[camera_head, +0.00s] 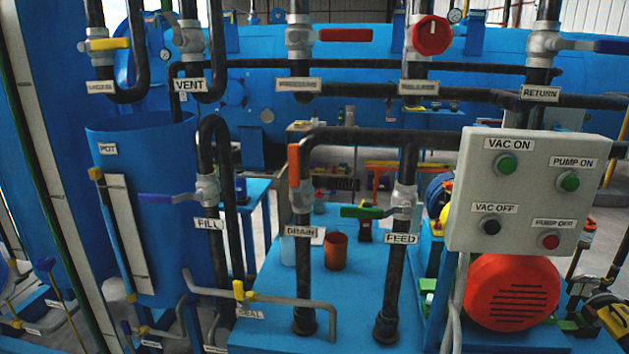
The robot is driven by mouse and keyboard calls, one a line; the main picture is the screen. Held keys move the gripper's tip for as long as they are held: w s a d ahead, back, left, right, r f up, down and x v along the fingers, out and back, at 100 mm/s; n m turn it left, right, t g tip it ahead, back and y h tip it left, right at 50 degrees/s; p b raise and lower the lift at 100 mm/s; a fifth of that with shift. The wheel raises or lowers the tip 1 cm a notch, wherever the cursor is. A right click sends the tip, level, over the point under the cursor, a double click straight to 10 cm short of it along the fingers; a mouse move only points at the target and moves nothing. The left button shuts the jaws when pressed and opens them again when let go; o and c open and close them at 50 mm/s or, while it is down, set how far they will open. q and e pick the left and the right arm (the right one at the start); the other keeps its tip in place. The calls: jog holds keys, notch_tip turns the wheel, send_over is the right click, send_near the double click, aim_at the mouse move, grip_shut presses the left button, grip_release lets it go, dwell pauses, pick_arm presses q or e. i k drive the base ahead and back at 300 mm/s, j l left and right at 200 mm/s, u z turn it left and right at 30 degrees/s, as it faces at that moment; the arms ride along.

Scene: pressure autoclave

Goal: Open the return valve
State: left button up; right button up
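The return valve (543,45) is a pale grey valve body on a dark vertical pipe at the upper right. Its blue lever handle (592,45) points to the right, roughly horizontal and across the pipe; its tip reaches close to the right picture edge. The white RETURN label (540,93) is on the pipe below it. Neither of my grippers can be made out in this view, and nothing touches the blue handle.
A red round knob (431,35) and a red lever (345,35) are left of the return valve. A grey control box (529,192) with buttons stands below it. Dark horizontal pipes (450,96) run behind. A yellow-black object (610,318), unclear, is at lower right.

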aim_at(600, 46)
jog(key=z, duration=1.25)
